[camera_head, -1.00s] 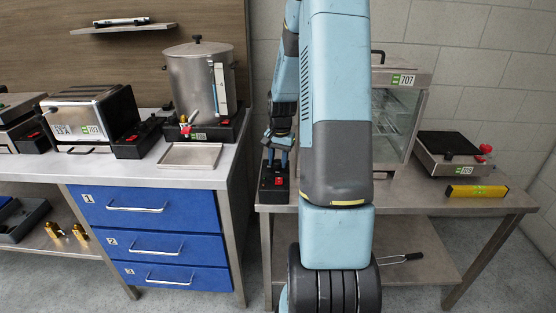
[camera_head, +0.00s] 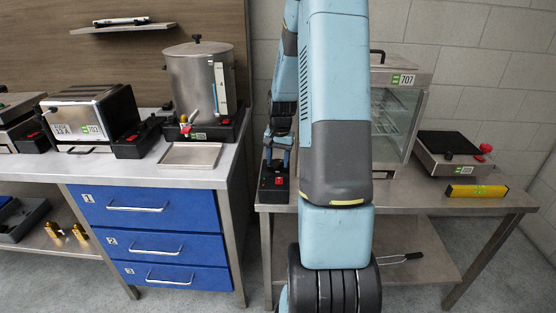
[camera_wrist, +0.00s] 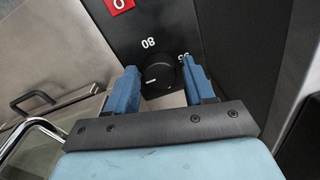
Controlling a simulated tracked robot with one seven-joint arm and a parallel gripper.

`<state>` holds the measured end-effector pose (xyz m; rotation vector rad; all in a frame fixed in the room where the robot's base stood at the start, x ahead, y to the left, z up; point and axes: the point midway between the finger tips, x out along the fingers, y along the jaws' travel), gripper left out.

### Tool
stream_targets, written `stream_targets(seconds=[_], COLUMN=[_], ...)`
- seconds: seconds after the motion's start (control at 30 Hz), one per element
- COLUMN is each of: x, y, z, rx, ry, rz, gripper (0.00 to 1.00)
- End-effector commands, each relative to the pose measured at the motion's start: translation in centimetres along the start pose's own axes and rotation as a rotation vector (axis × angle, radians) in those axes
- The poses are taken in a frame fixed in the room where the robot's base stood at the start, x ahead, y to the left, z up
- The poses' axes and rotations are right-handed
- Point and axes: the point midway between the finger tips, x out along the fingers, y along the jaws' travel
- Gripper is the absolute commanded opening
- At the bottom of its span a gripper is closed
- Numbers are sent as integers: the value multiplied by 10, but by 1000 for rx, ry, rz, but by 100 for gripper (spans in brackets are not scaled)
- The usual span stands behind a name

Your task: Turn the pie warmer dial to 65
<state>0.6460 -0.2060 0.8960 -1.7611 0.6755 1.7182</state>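The pie warmer (camera_head: 392,120) is a steel and glass cabinet marked 707 on the right table, partly hidden behind my arm. Its black control panel (camera_wrist: 228,25) fills the upper part of the wrist view. The round black dial (camera_wrist: 160,72) has a white pointer mark. An upside-down 80 is printed above it, and another number to the right is partly covered. My gripper (camera_wrist: 160,78) has its two blue fingers apart, one on each side of the dial. I cannot tell whether they press on it. In the head view my gripper (camera_head: 277,155) is above the control box.
A red switch (camera_head: 279,181) is on the control box near my gripper; a red 0 label (camera_wrist: 120,4) shows in the wrist view. A scale-like appliance (camera_head: 452,155) and yellow bar (camera_head: 476,191) stand right. An urn (camera_head: 199,85) stands left.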

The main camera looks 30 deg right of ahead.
Motion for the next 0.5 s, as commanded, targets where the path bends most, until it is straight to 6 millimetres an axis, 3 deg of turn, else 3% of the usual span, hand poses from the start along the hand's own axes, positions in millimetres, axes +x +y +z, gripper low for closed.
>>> stream_targets(seconds=[0.1,0.37,0.5], x=[0,-1,-11], y=[0,0,0], z=[0,0,0], rx=[0,1,1], ry=[-1,0,1], rz=[0,1,0], gripper=[64,64,64])
